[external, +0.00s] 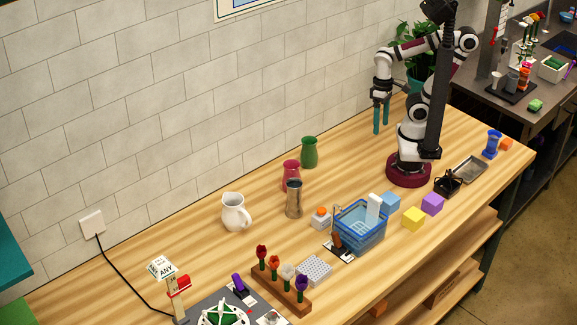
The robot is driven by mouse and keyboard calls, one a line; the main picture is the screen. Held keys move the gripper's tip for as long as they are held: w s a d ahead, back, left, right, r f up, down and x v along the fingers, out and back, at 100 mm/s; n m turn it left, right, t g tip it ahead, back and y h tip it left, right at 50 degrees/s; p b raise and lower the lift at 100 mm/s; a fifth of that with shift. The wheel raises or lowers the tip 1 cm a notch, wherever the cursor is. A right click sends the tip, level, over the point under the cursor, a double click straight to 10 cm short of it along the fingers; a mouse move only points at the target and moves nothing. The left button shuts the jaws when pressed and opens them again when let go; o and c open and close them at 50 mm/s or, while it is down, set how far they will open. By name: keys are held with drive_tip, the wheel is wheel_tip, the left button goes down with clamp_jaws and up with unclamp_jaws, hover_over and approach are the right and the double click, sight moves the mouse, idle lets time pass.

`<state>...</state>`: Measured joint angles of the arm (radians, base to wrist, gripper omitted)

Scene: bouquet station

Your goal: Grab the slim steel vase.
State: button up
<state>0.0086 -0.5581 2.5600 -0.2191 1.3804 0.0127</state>
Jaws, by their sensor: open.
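The slim steel vase (294,200) stands upright near the middle of the wooden table, a grey metallic cylinder. A red vase (290,174) stands close behind it and is partly hidden by it. A green vase (309,152) stands farther back, near the wall. My gripper (381,121) has teal fingers and points down, well to the right of the steel vase and above the back of the table. Its fingers are apart with nothing between them.
A white pitcher (235,212) stands left of the steel vase. A blue basket (360,229) stands to its right, with a small orange-topped item (320,217) between. A wooden rack of flowers (280,290) is in front. The table between my gripper and the green vase is clear.

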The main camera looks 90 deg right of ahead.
drive_tip(key=w+a+f+m+g+y, duration=0.1)
drive_tip(key=w+a+m+g+y, duration=0.1)
drive_tip(key=a+m+y, duration=0.35)
drive_tip(key=m+t+y, duration=0.5)
drive_tip(key=m+t, duration=0.4)
drive_tip(key=m, duration=0.4)
approach(298, 184)
drive_tip(key=shift+h, duration=0.45)
drive_tip(key=x, duration=0.6)
drive_tip(key=shift+s+a, duration=0.2)
drive_tip(key=shift+a, duration=0.25)
drive_tip(key=x, duration=0.6)
drive_tip(key=shift+w+d, duration=0.2)
clamp_jaws()
